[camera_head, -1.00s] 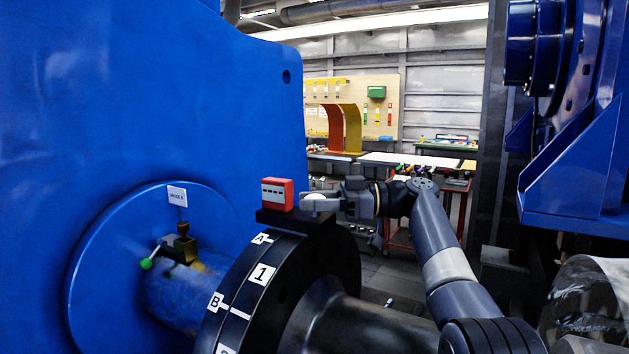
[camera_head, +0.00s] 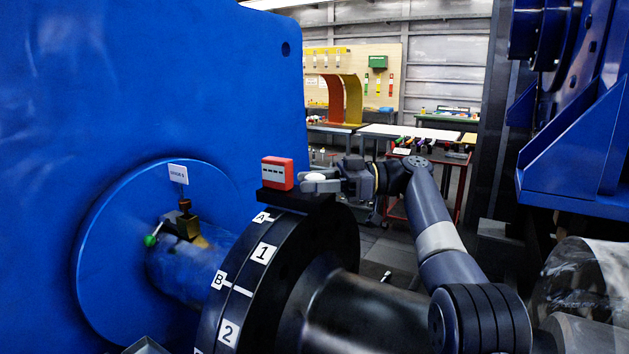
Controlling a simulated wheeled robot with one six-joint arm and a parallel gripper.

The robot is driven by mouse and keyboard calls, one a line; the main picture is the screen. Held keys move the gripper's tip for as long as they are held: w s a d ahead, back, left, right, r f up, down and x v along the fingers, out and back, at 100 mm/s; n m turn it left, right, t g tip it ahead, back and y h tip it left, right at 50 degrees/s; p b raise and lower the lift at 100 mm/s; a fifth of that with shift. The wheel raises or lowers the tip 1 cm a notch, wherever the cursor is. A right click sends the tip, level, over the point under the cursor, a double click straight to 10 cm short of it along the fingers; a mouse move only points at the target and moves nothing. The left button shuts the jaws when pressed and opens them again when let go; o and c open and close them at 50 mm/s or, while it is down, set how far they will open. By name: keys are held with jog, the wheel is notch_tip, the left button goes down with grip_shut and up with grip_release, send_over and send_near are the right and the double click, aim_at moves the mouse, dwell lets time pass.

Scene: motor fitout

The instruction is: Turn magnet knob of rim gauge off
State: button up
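The rim gauge (camera_head: 278,173) is a red box with a pale display strip, upright on a black base (camera_head: 284,198) on top of the dark flange (camera_head: 262,285). A small whitish round part (camera_head: 314,177), which looks like its magnet knob, shows just right of the box. My gripper (camera_head: 320,185) reaches in from the right, its pale fingertips at this round part. They overlap it in the picture. Whether the fingers are closed on it or only beside it is too small to tell. The knob's off marking cannot be read.
A brass-coloured block with a green knob (camera_head: 150,240) sits on the shaft at left, under a white tag (camera_head: 178,174). A big blue housing (camera_head: 180,80) fills the left; blue machinery (camera_head: 575,150) hangs at right. A red cart (camera_head: 428,160) stands behind my arm.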

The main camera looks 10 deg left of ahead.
jog(key=o, duration=0.3)
jog(key=p+v, duration=0.2)
jog(key=v, duration=0.8)
jog(key=shift+d, duration=0.35)
jog(key=shift+w, duration=0.1)
